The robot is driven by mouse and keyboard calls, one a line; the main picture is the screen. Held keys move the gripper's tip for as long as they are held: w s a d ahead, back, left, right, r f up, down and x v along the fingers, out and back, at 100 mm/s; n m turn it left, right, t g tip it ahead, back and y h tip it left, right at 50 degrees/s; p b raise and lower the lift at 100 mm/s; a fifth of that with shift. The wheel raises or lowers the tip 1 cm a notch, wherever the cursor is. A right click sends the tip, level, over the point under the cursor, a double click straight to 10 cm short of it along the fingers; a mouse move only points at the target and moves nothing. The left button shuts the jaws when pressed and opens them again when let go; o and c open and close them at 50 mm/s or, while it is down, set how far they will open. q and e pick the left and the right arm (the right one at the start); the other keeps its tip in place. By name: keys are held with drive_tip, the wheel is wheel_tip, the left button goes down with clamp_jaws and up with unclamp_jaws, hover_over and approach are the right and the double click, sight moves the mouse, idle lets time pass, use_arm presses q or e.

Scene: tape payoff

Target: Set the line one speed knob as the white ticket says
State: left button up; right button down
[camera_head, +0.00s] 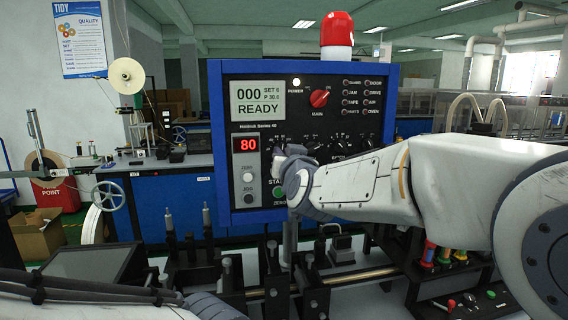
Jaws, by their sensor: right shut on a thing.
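The blue-framed control panel (214,110) stands in front of me with a row of small black knobs (310,143) across its middle. A red display (245,144) at its left reads 80. My right gripper (281,152) is at the left end of the knob row, just right of this display. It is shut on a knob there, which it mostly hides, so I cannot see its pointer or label. My right arm covers the panel's lower right. Part of my left arm shows at the bottom left, but its gripper is not in view. I cannot make out a white ticket.
A screen (258,102) reads 000 and READY, with SET 6 beside it. A red main switch (319,97) and a green start button (279,192) are on the panel. A red beacon (337,30) tops it. Metal posts and fixtures (227,272) stand below the panel.

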drive_tip(key=shift+f+m+b, duration=0.1)
drive_tip(key=shift+m+b, duration=0.2)
drive_tip(key=shift+m, duration=0.2)
drive_tip(key=c, duration=0.9)
unclamp_jaws()
drive_tip(key=s, duration=0.3)
drive_tip(key=s+d, duration=0.1)
drive_tip(key=s, duration=0.3)
drive_tip(key=s+d+b, duration=0.1)
drive_tip(key=s, duration=0.2)
drive_tip(key=shift+s, duration=0.15)
